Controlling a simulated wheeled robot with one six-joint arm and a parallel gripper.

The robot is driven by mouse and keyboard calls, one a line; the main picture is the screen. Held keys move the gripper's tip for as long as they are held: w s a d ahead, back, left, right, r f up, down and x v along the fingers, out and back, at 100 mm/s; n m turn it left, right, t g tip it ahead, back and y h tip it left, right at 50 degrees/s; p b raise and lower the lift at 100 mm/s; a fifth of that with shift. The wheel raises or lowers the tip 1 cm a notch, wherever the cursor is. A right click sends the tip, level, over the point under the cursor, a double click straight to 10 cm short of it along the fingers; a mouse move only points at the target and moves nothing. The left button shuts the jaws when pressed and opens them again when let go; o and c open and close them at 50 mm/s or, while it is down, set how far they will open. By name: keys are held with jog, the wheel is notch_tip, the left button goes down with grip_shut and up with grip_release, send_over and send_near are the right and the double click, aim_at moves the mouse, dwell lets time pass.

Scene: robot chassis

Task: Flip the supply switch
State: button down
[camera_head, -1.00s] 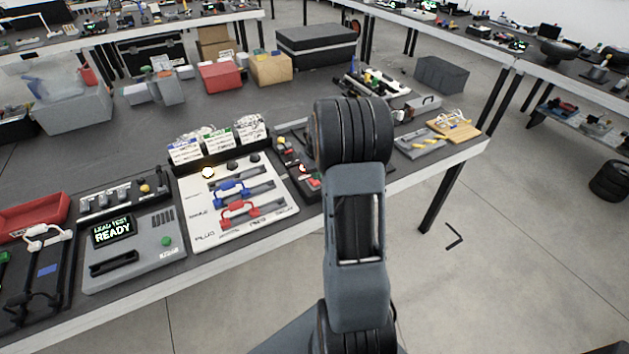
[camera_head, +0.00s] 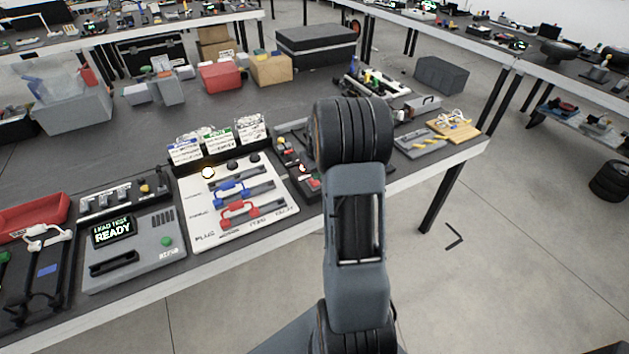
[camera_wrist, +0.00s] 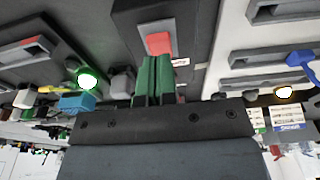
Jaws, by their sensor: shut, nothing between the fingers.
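A red switch (camera_wrist: 159,43) sits in a grey plate on a dark box (camera_wrist: 200,25) in the wrist view; no label on it can be read. My gripper (camera_wrist: 153,66) has its green fingers together and empty. Their tips are right by the red switch and overlap its lower edge in the picture; I cannot tell whether they touch. In the head view, a dark unit with red and green parts (camera_head: 288,150) stands beside the white panel, partly hidden by my arm. My gripper is hidden behind the arm there.
The white panel (camera_head: 192,232) with blue (camera_head: 232,188) and red (camera_head: 240,211) handles is left of my arm. A grey lead tester (camera_head: 135,262) reading READY lies further left. A lit green lamp (camera_wrist: 87,79) and a blue block (camera_wrist: 77,102) are left of my fingers.

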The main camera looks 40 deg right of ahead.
jog(key=shift+f+b, duration=0.9)
jog(key=shift+f, duration=0.35)
dwell(1.1)
jog(key=shift+r+p, duration=2.4)
jog(key=shift+r, duration=1.15)
jog(key=s+a+r+t, duration=0.1)
jog(key=s+a+r, duration=0.4)
jog(key=s+a, duration=0.3)
jog(key=s+a+r+n+t, duration=0.1)
jog(key=s+a+r, duration=0.5)
jog(key=a, duration=0.9)
jog(key=s, duration=0.3)
jog(key=shift+s+n, duration=0.3)
